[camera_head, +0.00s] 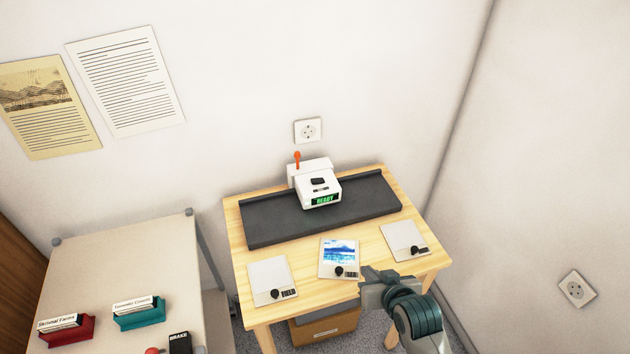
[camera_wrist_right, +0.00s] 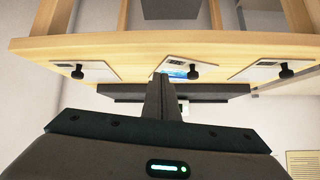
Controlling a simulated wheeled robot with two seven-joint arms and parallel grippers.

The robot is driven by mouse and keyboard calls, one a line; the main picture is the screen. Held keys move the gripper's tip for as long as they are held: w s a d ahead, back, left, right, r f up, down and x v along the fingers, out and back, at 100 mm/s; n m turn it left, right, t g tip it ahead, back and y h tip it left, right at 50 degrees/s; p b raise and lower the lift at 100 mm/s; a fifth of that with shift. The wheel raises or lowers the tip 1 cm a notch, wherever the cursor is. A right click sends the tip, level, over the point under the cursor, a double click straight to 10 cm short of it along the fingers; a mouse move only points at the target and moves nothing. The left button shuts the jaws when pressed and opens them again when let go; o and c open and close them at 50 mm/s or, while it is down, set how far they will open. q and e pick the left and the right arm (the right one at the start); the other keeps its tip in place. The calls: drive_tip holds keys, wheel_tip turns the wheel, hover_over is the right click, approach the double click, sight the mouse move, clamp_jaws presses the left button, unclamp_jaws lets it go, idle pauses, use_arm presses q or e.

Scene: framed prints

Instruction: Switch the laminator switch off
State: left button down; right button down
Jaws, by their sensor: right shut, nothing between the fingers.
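The laminator (camera_head: 320,203) is a dark grey flat bed with a white control box (camera_head: 318,186) at its middle, on the wooden table (camera_head: 300,240). The box shows a green "READY" display (camera_head: 324,200) and a dark switch-like patch (camera_head: 318,181) on top. An orange lever (camera_head: 297,158) stands upright at its back left. My right gripper (camera_head: 368,280) is shut and empty at the table's front edge, apart from the laminator. In the right wrist view its fingers (camera_wrist_right: 160,95) are together and hide part of the laminator. My left gripper is not in view.
Three cards with black knobs lie in front of the laminator: a blank left one (camera_head: 272,280), a blue picture (camera_head: 339,255) and a right one (camera_head: 404,240). A grey side table (camera_head: 120,265) holds a red holder (camera_head: 68,330) and a teal holder (camera_head: 140,316). A wall socket (camera_head: 308,130) is behind.

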drive_tip(key=w+a+r+t+y, duration=0.1)
drive_tip(key=w+a+r+t, duration=0.1)
drive_tip(key=w+a+r, duration=0.2)
drive_tip(key=w+a+r+t+y, duration=0.1)
drive_tip(key=w+a+r, duration=0.3)
drive_tip(key=w+r, duration=0.5)
drive_tip(key=w+t, duration=0.1)
drive_tip(key=w, duration=0.2)
drive_tip(key=shift+w+a+t+y, duration=0.15)
drive_tip(key=shift+w+t+y, duration=0.15)
drive_tip(key=shift+w, duration=0.05)
drive_tip(key=shift+r, duration=0.1)
drive_tip(key=shift+w, duration=0.2)
drive_tip(key=p, duration=0.2)
hover_over(319, 189)
drive_tip(key=shift+d+f, duration=0.25)
drive_tip(key=shift+f, duration=0.3)
drive_tip(key=shift+d+f, duration=0.2)
drive_tip(key=shift+f, duration=0.35)
drive_tip(key=f, duration=0.1)
drive_tip(key=f+p, duration=0.1)
drive_tip(key=shift+w+a+f, duration=0.1)
drive_tip(key=shift+a+f, duration=0.25)
drive_tip(key=shift+f, duration=0.05)
drive_tip(key=shift+a+f, duration=0.1)
drive_tip(key=shift+f, duration=0.6)
